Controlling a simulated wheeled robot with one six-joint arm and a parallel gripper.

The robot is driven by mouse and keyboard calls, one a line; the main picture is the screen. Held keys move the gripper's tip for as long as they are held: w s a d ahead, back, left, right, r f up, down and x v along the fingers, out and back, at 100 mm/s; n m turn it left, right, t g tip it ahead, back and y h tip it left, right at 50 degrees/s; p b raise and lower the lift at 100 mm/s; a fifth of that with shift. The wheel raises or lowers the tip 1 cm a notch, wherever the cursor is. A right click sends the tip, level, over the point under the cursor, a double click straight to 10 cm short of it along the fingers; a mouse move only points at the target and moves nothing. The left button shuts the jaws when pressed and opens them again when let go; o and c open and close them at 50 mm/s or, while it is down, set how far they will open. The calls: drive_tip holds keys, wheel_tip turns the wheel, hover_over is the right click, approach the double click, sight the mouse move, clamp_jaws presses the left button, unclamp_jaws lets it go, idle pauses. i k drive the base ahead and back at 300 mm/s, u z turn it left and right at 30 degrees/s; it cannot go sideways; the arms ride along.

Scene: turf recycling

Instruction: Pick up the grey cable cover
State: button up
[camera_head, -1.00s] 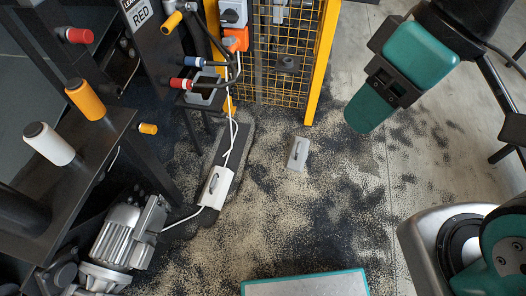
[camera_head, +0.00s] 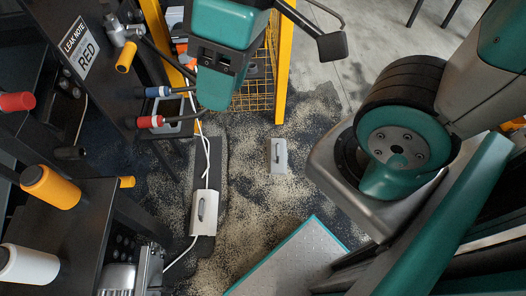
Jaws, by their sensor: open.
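The grey cable cover (camera_head: 278,157) is a small light grey plate with a dark handle. It lies loose on the floor near the middle of the view. A similar paler cover (camera_head: 203,214) with a handle sits over a white cable on a dark strip to its left. My gripper (camera_head: 224,62) is at the top of the view, above and left of the loose cover and apart from it. It is open and appears empty, though its fingertips are hard to make out. The loose cover is unobstructed.
A black machine frame with coloured handles (camera_head: 150,121) stands at left. A yellow mesh guard (camera_head: 254,90) stands behind. Speckled floor around the loose cover is clear.

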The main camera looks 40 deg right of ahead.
sight(277, 153)
drive_tip(key=z, duration=0.25)
drive_tip(key=i, duration=0.7)
drive_tip(key=z, duration=1)
drive_tip(key=i, duration=0.4)
drive_tip(key=z, duration=0.45)
